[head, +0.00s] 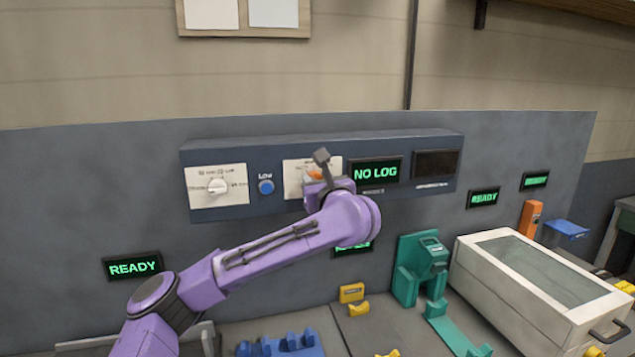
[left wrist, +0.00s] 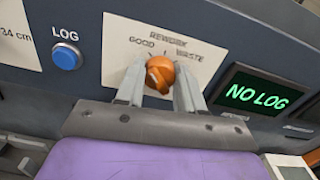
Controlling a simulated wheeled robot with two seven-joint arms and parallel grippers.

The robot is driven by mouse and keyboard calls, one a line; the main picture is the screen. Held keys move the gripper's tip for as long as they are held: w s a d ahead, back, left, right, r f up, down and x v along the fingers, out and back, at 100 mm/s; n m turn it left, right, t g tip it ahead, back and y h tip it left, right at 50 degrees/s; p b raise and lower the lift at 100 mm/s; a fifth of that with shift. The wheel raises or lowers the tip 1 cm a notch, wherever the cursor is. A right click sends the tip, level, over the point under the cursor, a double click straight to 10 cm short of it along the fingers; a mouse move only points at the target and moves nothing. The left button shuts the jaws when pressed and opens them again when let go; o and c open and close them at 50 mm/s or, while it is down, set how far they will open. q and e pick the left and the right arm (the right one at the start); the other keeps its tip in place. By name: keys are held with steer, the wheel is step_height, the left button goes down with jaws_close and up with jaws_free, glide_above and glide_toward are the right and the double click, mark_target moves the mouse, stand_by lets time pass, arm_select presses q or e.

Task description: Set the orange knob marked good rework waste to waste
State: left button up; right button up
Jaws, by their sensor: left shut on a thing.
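The orange knob (left wrist: 160,74) sits on a white plate (left wrist: 118,48) lettered GOOD, REWORK and WASTE in the left wrist view. In the head view the orange knob (head: 314,174) shows only in part behind my arm. My left gripper (left wrist: 160,82) is at the knob, one finger on each side, shut on it. In the head view my left gripper (head: 318,165) reaches up to the dark blue panel. The knob's pointer looks tilted, but which mark it points at is unclear. My right gripper is not in view.
A display reading NO LOG (head: 376,171) is right of the knob. Below stand a green device (head: 420,268) and a white lidded box (head: 540,290).

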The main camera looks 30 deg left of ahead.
arm_select(q)
steer(key=m+b, duration=0.3)
steer(key=m, duration=0.6)
steer(key=m+b, duration=0.3)
steer(key=m, duration=0.5)
steer(key=shift+w+d+f+m+b, duration=0.1)
steer(key=shift+w+d+m+b, duration=0.1)
steer(key=shift+m+b, duration=0.2)
stand_by(0.4)
steer(key=o, duration=1)
steer(key=shift+a+f, duration=0.1)
steer(key=shift+a, duration=0.05)
steer(key=shift+o, duration=0.2)
